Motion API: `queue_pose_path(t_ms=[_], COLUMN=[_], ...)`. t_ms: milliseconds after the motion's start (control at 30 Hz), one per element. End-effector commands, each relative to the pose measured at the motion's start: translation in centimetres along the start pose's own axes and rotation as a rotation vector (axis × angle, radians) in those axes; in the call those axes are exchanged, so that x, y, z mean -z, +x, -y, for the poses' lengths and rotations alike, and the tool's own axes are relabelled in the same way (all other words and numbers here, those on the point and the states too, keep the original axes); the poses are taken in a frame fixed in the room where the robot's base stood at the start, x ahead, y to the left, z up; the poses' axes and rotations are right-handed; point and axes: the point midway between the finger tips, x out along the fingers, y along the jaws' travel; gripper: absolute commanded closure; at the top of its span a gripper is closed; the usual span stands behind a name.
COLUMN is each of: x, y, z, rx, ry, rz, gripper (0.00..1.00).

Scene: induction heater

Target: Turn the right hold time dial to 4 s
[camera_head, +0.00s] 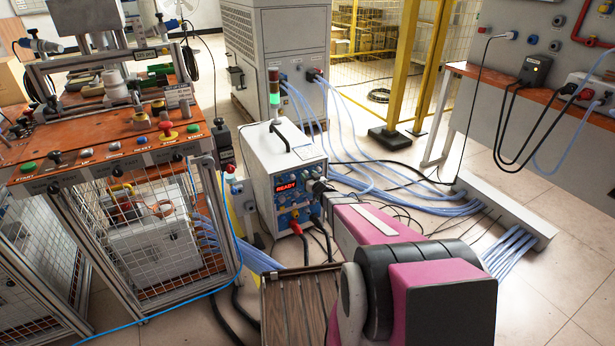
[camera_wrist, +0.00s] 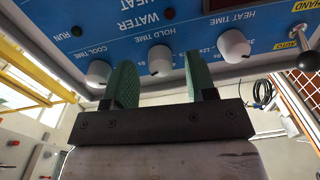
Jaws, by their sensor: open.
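The blue control panel (camera_wrist: 140,25) appears upside down in the wrist view. The white hold time dial (camera_wrist: 160,60) sits near the middle, between the white cool time dial (camera_wrist: 98,73) on the left and the white heat time dial (camera_wrist: 234,46) on the right. My gripper (camera_wrist: 159,64) is open, its green fingers on either side of the hold time dial with visible gaps. I cannot tell the dial's setting.
In the wrist view a black-knobbed lever (camera_wrist: 308,60) stands right of the heat time dial. In the head view a caged workbench (camera_head: 105,150) stands left of the heater. Blue hoses (camera_head: 420,205) cross the floor on the right.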

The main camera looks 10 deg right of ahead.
Motion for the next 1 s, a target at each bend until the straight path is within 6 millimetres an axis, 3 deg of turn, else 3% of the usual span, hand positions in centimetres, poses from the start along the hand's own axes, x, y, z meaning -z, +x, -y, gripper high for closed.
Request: queue_pose_path(t_ms=[100, 367, 400, 533, 1000], x=[-0.02, 0.02, 0.02, 0.02, 0.01], y=[1.09, 1.18, 1.18, 1.17, 1.15], z=[-0.05, -0.02, -0.02, -0.02, -0.02], rx=[0.000, -0.001, -0.001, -0.001, -0.001], ry=[0.000, 0.000, 0.000, 0.000, -0.078], rz=[0.000, 0.001, 0.001, 0.001, 0.003], gripper=[0.49, 0.49, 0.55, 0.98, 0.98])
